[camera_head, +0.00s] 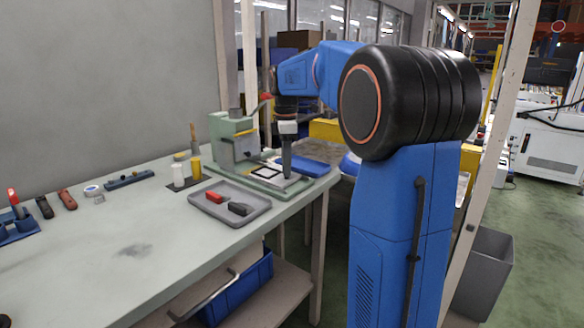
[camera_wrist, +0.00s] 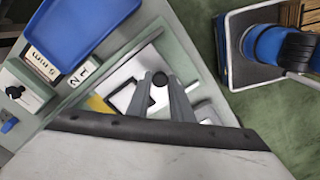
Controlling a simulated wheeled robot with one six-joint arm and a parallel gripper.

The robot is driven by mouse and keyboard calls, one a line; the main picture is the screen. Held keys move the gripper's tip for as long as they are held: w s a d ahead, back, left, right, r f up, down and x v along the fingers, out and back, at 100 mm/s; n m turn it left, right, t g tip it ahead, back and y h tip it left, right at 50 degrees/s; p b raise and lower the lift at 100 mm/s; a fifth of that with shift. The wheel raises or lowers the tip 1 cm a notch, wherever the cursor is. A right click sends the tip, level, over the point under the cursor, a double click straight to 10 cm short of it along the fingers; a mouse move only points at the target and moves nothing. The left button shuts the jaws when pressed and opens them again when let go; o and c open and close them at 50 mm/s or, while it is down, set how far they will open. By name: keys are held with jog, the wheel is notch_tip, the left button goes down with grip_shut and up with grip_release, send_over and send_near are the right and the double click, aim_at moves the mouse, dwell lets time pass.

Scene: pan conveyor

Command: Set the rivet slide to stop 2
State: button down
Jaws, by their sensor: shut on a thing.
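A pale green press (camera_head: 232,138) stands at the far end of the bench, with a flat green base (camera_head: 268,180) carrying pale plates and dark square frames. My gripper (camera_head: 287,172) reaches down over the right part of this base. In the wrist view my gripper (camera_wrist: 160,90) is shut on a round black knob (camera_wrist: 160,79), which I take to be the rivet slide's. White tiles marked 1 and 2 (camera_wrist: 84,73) lie left of the fingers, beside the green rail. Which stop the slide is at I cannot tell; the fingers hide part of it.
A grey tray (camera_head: 222,213) with a red block (camera_head: 215,197) and a dark block (camera_head: 238,208) sits in front of the press. Small bottles (camera_head: 179,174) stand left of it. A blue tray (camera_wrist: 78,35) lies close beside the base. The bench's near middle is clear.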

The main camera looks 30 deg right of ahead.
aim_at(272, 174)
jog(key=w, duration=0.2)
jog(key=w+a, duration=0.1)
jog(key=w, duration=0.1)
jog(key=w+a, duration=0.1)
jog(key=shift+w, duration=0.4)
jog(key=c, duration=1.6)
grip_release()
jog(key=shift+o, duration=0.2)
jog(key=shift+s, duration=0.15)
